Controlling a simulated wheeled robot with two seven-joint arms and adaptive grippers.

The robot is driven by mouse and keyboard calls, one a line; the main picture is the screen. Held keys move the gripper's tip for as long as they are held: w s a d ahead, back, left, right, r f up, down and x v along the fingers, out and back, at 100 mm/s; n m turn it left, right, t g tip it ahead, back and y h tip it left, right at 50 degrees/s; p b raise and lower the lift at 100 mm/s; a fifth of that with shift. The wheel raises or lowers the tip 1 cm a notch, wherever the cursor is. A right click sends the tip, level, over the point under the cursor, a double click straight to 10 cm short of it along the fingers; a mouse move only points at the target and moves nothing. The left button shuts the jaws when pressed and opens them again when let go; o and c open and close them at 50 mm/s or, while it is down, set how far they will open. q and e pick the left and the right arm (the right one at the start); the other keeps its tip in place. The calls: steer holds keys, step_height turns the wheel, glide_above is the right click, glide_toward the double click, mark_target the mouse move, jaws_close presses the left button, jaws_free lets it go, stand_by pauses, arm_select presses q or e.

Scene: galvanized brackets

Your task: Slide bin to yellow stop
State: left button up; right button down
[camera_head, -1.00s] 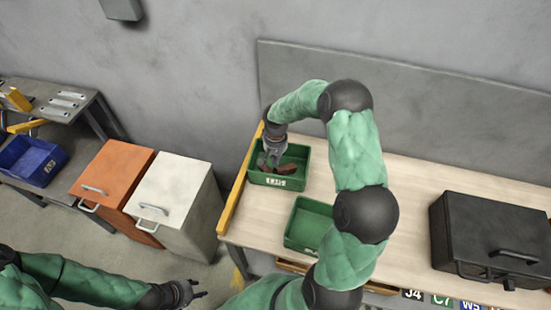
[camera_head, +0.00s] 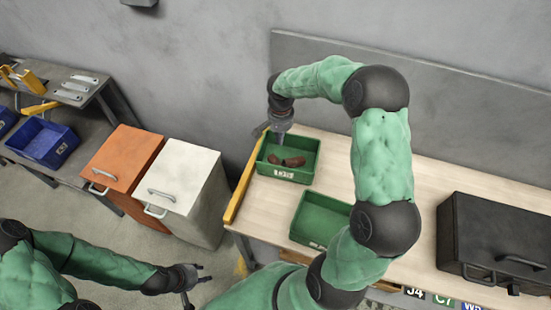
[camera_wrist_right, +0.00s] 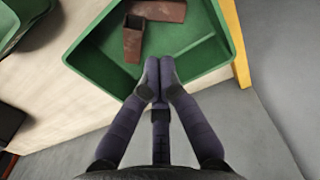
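The green bin (camera_head: 298,174) with brown pieces (camera_head: 293,162) in it stands at the table's left end. It also shows in the right wrist view (camera_wrist_right: 95,70). The yellow stop (camera_head: 238,194) is a strip along the table's left edge. The bin's side lies close beside it (camera_wrist_right: 236,45); I cannot tell whether they touch. My right gripper (camera_head: 279,133) is at the bin's back side, pointing down. Its fingers (camera_wrist_right: 160,68) are together and overlap the back rim in the wrist view; nothing shows between them. My left gripper (camera_head: 200,275) is open and empty, away from the table.
A second green bin (camera_head: 319,222), empty, stands nearer the front edge. A black case (camera_head: 490,240) is at the right of the table (camera_head: 440,185). Orange (camera_head: 122,165) and white (camera_head: 185,185) cabinets stand left of it. A blue bin (camera_head: 42,140) is further left.

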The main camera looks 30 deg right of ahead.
mark_target(269, 166)
steer(key=a+f+m+b, duration=0.1)
steer(key=f+m, duration=0.1)
steer(key=f, duration=0.1)
steer(key=s+a+f+m+b, duration=0.1)
steer(key=f+m, duration=0.1)
steer(key=f, duration=0.2)
steer(key=a+f+m+b, duration=0.2)
steer(key=f, duration=0.1)
steer(key=shift+s+f, duration=0.15)
steer(key=shift+s, duration=0.15)
stand_by(0.4)
steer(key=shift+s+a+b, duration=0.15)
steer(key=shift+a+b, duration=0.2)
steer(key=shift+a, duration=0.6)
steer(key=shift+d, duration=0.1)
